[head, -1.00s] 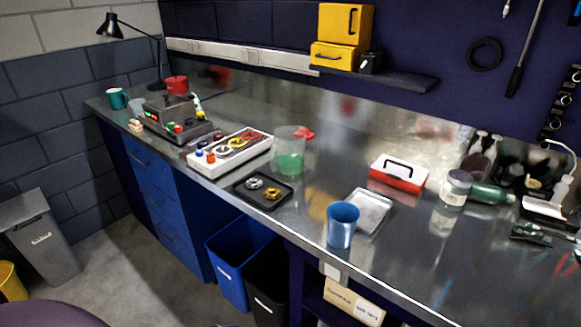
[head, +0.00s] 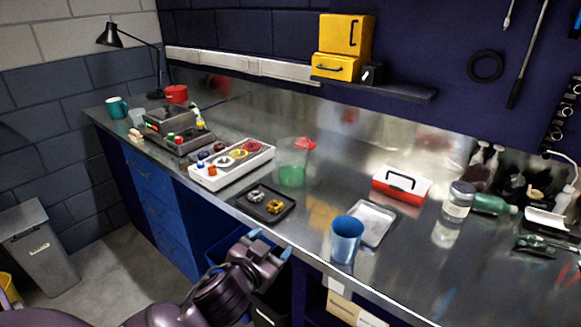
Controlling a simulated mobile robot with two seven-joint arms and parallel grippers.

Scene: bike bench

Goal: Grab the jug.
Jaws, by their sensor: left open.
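A clear jug (head: 292,172) with green contents in its lower part stands upright on the metal bench, and a red part shows at its upper right. My left gripper (head: 270,244) is open and empty, with light blue fingertips. It is in front of the bench's front edge, below and nearer than the jug, well apart from it. The black tray lies between them in the picture. My right gripper is not in view.
A black tray (head: 265,203) with small metal parts and a white tray of coloured parts (head: 232,165) lie left of the jug. A blue cup (head: 346,240) and a silver tray (head: 372,223) are to its right. The bench's front edge (head: 310,262) is close to my gripper.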

